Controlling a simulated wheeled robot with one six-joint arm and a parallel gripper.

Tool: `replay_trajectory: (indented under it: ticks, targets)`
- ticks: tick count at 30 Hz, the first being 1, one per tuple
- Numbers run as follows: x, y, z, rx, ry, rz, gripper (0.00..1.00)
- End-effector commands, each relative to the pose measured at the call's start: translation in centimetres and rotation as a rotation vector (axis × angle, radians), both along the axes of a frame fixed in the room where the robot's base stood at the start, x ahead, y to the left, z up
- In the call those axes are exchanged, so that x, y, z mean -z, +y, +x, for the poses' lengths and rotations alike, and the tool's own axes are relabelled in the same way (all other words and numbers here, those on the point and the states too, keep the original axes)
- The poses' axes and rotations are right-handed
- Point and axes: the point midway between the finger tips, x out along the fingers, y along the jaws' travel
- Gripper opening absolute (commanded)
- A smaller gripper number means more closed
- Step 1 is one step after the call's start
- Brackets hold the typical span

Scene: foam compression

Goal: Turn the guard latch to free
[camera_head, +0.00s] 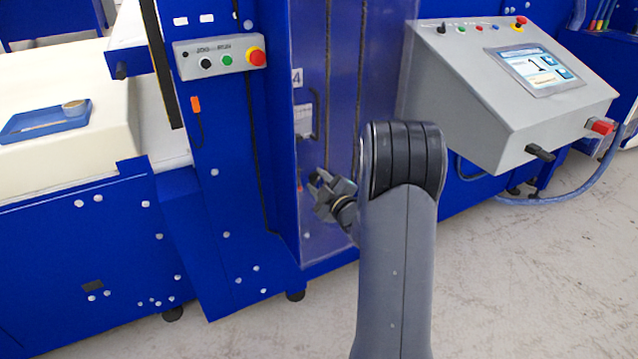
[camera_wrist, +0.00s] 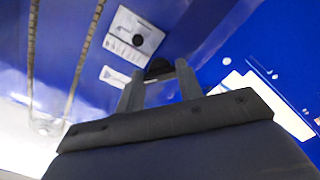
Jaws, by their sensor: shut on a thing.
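The guard is a bluish see-through panel (camera_head: 335,75) on the front of the blue machine. My gripper (camera_head: 322,184) is at the lower part of this panel, with its fingers pointing up and left towards it. In the wrist view my gripper's two fingers (camera_wrist: 160,90) stand on either side of a dark rounded piece, the guard latch (camera_wrist: 158,69), and are shut on it. Most of the latch is hidden by the fingers and the gripper body. In the head view the latch cannot be made out behind my gripper, so its turned angle cannot be told.
A grey button box (camera_head: 219,57) with a red stop button sits left of the guard. A grey console (camera_head: 505,95) with a screen stands to the right. A blue tray (camera_head: 45,120) lies on the cream block at left. The floor in front is clear.

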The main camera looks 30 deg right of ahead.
Motion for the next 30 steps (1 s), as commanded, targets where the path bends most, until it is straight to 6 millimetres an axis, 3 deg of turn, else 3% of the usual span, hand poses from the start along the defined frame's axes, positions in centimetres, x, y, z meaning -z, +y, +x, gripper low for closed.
replay_trajectory:
  ticks: [30]
  targets:
    - [0.02,0.04,0.00,-0.002,0.058,0.772,0.12]
